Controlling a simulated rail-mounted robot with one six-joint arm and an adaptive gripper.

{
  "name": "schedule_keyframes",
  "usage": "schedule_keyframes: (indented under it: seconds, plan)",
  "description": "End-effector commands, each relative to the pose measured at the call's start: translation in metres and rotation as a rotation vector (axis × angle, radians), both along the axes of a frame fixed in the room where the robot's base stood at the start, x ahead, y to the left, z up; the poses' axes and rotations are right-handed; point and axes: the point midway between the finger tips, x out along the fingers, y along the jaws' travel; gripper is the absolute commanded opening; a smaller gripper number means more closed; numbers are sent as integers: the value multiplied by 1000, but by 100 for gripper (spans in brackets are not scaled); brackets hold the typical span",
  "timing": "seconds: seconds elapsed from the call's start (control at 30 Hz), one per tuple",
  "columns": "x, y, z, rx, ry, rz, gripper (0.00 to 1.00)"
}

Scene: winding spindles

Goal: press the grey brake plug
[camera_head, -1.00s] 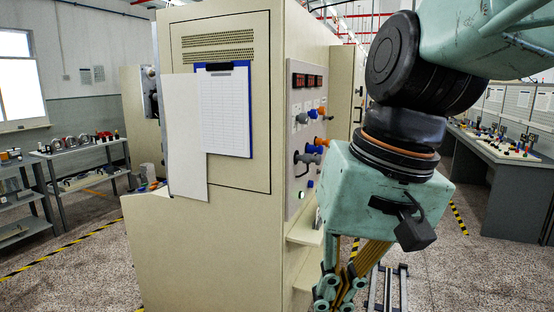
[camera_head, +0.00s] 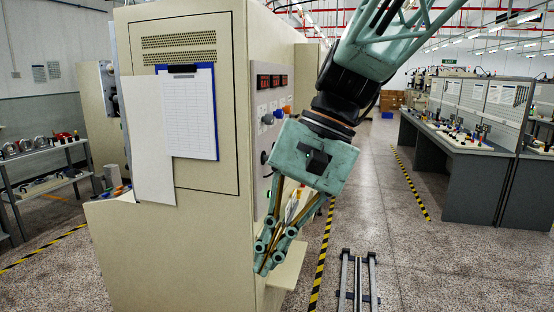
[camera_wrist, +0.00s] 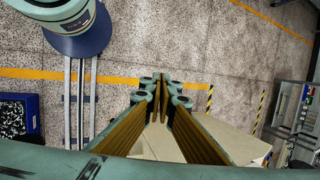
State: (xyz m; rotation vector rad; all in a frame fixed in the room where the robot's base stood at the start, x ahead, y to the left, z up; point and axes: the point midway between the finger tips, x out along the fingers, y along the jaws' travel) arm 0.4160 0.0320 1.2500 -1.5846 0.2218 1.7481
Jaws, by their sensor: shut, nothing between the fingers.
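The side panel (camera_head: 262,95) of the beige machine carries several coloured plugs. A greyish plug (camera_head: 268,118) sticks out on its upper part, with a blue plug (camera_head: 278,113) and an orange plug (camera_head: 287,108) beside it. I cannot tell for sure which one is the grey brake plug. The lower plugs are mostly hidden behind my gripper (camera_head: 265,262). My gripper is shut and empty, pointing down in front of the panel, with its fingertips below the plugs. In the wrist view its fingertips (camera_wrist: 163,82) meet over the floor, and no plug is clear there.
The beige machine (camera_head: 180,245) stands close on the left, with a clipboard (camera_head: 190,110) on its front. Floor rails (camera_head: 357,283) lie to the right. A workbench (camera_head: 460,170) stands farther right, shelves (camera_head: 45,175) far left.

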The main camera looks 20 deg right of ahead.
Motion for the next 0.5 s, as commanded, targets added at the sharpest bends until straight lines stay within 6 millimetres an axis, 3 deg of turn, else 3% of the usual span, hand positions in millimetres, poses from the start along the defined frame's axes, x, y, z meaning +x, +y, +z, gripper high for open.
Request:
schedule_keyframes:
  seconds: [0.5]
  plan:
    - [60, -11, 15, 167, 105, -173, 0]
